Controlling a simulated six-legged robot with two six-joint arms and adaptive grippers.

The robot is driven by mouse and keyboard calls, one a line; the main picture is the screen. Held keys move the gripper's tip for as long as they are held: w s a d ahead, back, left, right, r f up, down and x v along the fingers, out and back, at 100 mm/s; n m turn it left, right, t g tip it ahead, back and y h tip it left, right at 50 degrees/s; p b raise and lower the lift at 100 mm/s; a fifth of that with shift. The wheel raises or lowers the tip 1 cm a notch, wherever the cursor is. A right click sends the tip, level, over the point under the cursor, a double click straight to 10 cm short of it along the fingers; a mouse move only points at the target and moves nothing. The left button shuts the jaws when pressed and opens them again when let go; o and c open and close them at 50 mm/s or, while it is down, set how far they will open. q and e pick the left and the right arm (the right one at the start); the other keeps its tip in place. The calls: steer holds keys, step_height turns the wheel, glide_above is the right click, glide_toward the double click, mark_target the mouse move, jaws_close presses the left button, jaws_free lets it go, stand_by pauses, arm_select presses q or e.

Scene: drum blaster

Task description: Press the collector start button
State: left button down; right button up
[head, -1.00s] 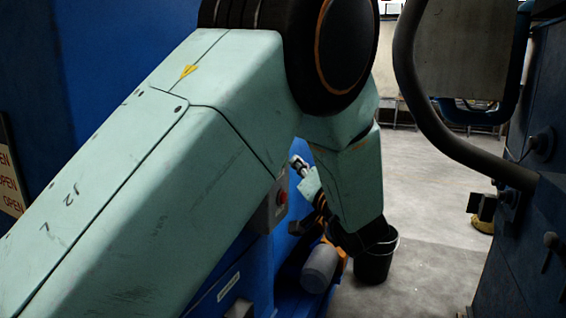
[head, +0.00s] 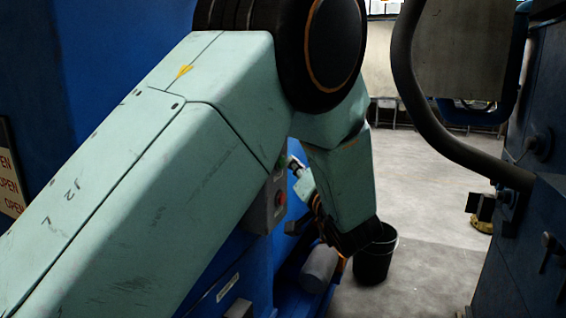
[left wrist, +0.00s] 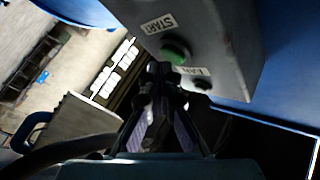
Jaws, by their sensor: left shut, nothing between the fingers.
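A grey control box (head: 262,208) is mounted on the blue machine, partly hidden behind my left arm in the head view. It carries a red button (head: 280,198) and, near its top, a green button (head: 282,161). In the head view the left gripper (head: 293,163) is small and close beside the box.
A grey cylinder (head: 319,268) lies low beside the blue machine. A black bucket (head: 373,262) stands on the floor behind my forearm. A thick dark pipe (head: 440,140) and a dark blue machine (head: 535,250) are at right. The floor between is clear.

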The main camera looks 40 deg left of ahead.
arm_select(q)
steer(key=shift+s+a, duration=0.1)
steer(key=shift+a, duration=0.4)
stand_by(0.8)
steer(key=shift+d+p, duration=0.35)
steer(key=shift+w+d, duration=0.2)
steer(key=shift+d, duration=0.35)
steer(key=shift+d+p, duration=0.1)
steer(key=shift+p, duration=0.25)
steer(key=shift+w+d+p, duration=0.2)
steer(key=shift+d+p, duration=0.1)
steer(key=shift+d, duration=0.45)
steer(key=shift+w+d+p, duration=0.15)
steer(key=shift+d+p, duration=0.2)
steer(key=shift+d, duration=0.4)
steer(key=shift+w+d+p, duration=0.2)
steer(key=shift+d+p, duration=0.1)
steer(key=shift+d, duration=0.45)
steer(key=shift+d, duration=0.1)
